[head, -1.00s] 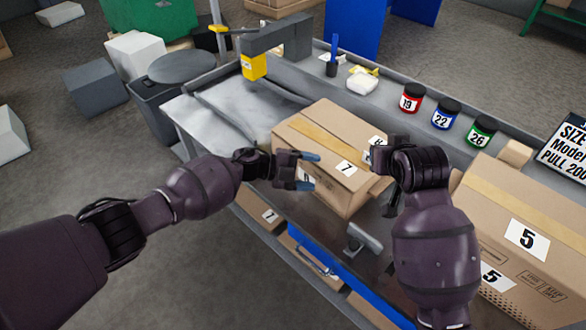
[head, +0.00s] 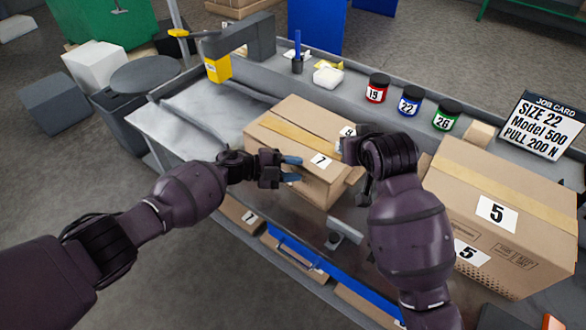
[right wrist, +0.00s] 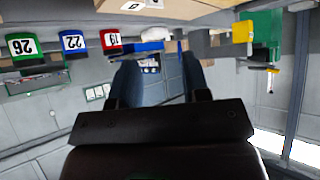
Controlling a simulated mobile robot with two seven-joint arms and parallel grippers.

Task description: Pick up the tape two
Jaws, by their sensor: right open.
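I cannot make out a separate roll of tape or one marked two in these views; strips of tan tape run across the tops of carton 7 (head: 283,137) and carton 5 (head: 520,187). My left gripper (head: 290,170) is open and empty, its blue fingertips just in front of carton 7's near left side. My right gripper (head: 350,165) is open at that carton's right end, partly hidden by its own wrist. In the right wrist view, the two dark fingers of this gripper (right wrist: 162,75) stand apart with nothing between them.
Red jar 19 (head: 377,88), blue jar 22 (head: 410,101) and green jar 26 (head: 446,115) stand along the bench's back ledge. A job card (head: 543,125) stands at right. A yellow-and-grey press (head: 218,69) is at back left. The bench's left top (head: 190,115) is clear.

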